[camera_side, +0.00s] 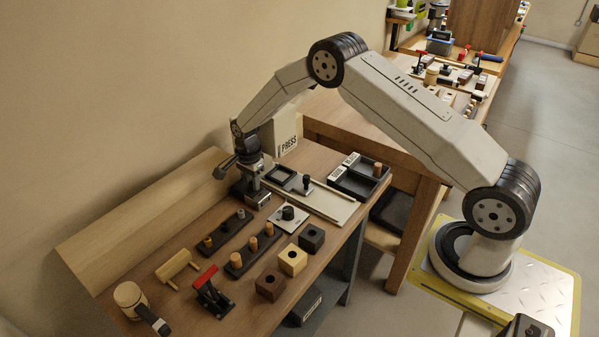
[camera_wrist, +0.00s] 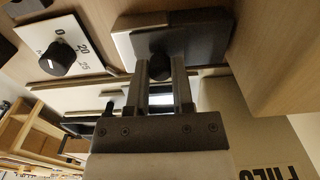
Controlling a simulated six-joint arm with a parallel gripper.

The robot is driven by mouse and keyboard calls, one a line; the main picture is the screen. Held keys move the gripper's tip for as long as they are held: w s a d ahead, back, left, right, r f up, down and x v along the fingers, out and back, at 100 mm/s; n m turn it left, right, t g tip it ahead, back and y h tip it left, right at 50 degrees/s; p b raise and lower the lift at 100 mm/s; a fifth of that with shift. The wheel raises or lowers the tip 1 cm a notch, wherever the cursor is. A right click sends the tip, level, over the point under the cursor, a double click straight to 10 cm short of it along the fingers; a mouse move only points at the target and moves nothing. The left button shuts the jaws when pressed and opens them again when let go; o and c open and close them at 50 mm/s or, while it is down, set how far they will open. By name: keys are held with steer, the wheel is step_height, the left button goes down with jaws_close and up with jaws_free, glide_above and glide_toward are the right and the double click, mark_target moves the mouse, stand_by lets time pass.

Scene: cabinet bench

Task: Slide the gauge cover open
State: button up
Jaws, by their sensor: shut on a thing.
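The gauge cover (camera_wrist: 205,38) is a dark lid on a pale housing (camera_wrist: 130,42) in the wrist view. A round dark knob (camera_wrist: 160,64) stands on the cover. My gripper (camera_wrist: 160,70) is shut on this knob, with one finger on each side. The dark lid lies over the right part of the housing, and a pale part shows at its left. In the side view the housing (camera_side: 257,199) sits on the bench under my gripper (camera_side: 249,179), which hides much of the cover and the knob. The gauge face cannot be made out.
A white dial plate with a black knob (camera_side: 288,213) stands close by. A railed pale board (camera_side: 325,204) and a white PRESS box (camera_side: 286,133) are behind.

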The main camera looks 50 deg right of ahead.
steer(key=shift+w, duration=2.1)
steer(key=o, duration=0.8)
steer(key=shift+r, duration=0.1)
step_height(320, 180, up, 7)
stand_by(0.6)
